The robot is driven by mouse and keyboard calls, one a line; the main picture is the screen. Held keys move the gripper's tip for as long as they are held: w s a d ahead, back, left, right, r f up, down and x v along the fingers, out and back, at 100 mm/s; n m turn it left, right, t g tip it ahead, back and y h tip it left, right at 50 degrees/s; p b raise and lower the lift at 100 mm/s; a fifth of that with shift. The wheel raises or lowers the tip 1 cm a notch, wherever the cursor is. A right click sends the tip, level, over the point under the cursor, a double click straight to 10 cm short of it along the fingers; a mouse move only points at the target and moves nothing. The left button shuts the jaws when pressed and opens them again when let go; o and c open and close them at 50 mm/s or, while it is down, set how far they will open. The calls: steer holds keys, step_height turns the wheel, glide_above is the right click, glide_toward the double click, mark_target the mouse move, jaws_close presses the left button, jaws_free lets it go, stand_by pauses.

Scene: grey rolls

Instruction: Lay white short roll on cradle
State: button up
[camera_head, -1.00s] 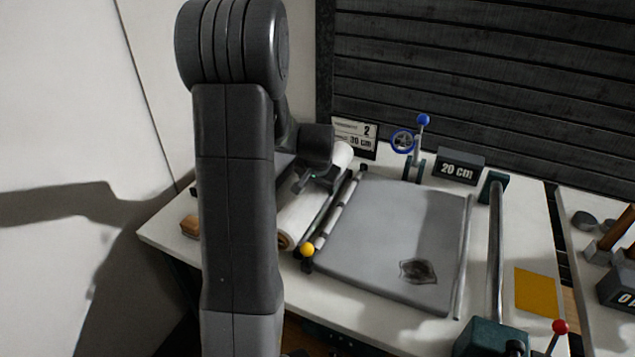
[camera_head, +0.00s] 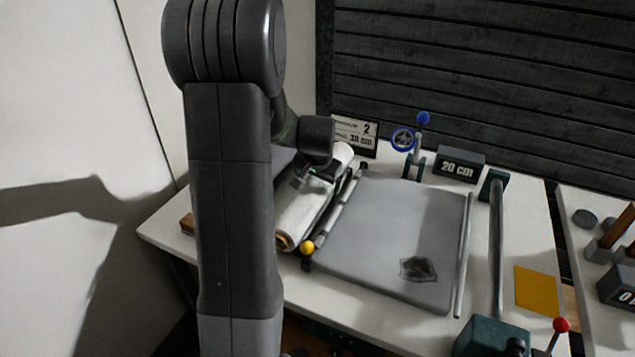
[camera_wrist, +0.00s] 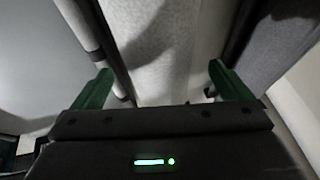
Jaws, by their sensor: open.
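A white roll (camera_head: 299,222) with a brown core end lies on the left part of the table, beside a grey sheet bed. In the wrist view, the pale roll (camera_wrist: 165,50) runs between my two green fingers. My gripper (camera_head: 312,181) is over the roll's middle in the head view. My gripper (camera_wrist: 163,85) is open, with one finger on each side of the roll. I cannot tell whether the fingers touch it. My arm hides part of the table to the left. I cannot tell which piece is the cradle.
A thin rail with a yellow knob (camera_head: 307,247) runs close along the roll's right side. Beyond it lies the grey sheet (camera_head: 395,225) with a dark patch. A metal bar (camera_head: 496,250), a "20 cm" block (camera_head: 460,166) and a yellow square (camera_head: 536,291) stand farther right.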

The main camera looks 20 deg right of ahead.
steer(key=v, duration=1.1)
steer(key=shift+r, duration=0.3)
steer(key=shift+s+f, duration=0.1)
steer(key=x, duration=1.3)
steer(key=shift+f, duration=0.35)
steer(key=shift+w+r+p, duration=0.2)
steer(key=shift+r+p, duration=0.35)
steer(key=shift+s+r+p, duration=0.1)
steer(key=shift+r+p, duration=0.25)
steer(key=shift+r, duration=0.15)
steer(key=shift+f, duration=0.1)
